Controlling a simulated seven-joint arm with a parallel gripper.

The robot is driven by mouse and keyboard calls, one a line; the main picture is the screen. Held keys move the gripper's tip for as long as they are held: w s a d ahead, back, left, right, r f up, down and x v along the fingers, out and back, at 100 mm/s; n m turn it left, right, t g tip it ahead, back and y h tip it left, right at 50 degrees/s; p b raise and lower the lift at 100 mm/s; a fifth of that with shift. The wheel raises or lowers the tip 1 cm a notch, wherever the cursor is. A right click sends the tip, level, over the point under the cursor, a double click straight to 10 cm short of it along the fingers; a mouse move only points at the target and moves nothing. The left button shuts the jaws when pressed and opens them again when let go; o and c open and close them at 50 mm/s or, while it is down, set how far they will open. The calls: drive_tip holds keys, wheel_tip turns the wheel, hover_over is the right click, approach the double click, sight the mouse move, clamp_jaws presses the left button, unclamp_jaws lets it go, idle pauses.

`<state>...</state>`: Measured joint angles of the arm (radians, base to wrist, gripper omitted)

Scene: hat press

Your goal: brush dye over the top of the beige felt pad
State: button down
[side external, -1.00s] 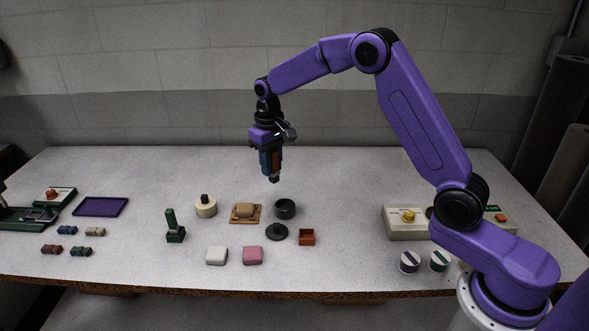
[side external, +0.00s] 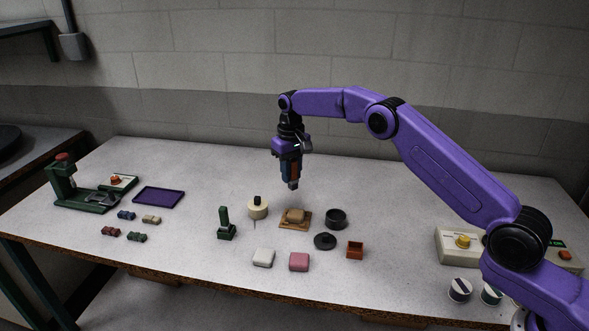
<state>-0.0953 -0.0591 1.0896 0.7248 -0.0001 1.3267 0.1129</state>
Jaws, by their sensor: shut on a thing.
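The felt pad (side external: 296,214) is a small tan-brown block on a flat wooden board (side external: 284,224), in the middle of the table. My gripper (side external: 292,182) points down above the pad, with a gap between them. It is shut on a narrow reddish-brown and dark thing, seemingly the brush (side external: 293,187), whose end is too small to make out. An open dark round pot (side external: 336,217) stands just right of the board. A dark round lid with a knob (side external: 325,241) lies in front of the pot.
A cream round pot with a black knob (side external: 258,208) and a green upright tool (side external: 226,226) stand left of the board. White (side external: 263,258) and pink (side external: 299,262) blocks and an orange box (side external: 355,250) lie in front. A green press (side external: 84,190) stands far left.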

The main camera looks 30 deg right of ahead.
sight(291, 189)
drive_tip(key=shift+f, duration=3.1)
drive_tip(key=shift+s+a+f, duration=0.35)
drive_tip(key=shift+f, duration=0.2)
drive_tip(key=shift+s+a, duration=0.85)
drive_tip(key=shift+w+d, duration=1.2)
drive_tip(key=shift+s+d, duration=0.75)
drive_tip(key=shift+s+a, duration=1.15)
drive_tip(key=shift+s, duration=0.1)
drive_tip(key=shift+w+d, duration=1.1)
drive_tip(key=shift+w+r, duration=0.15)
wheel_tip(291, 189, up, 8)
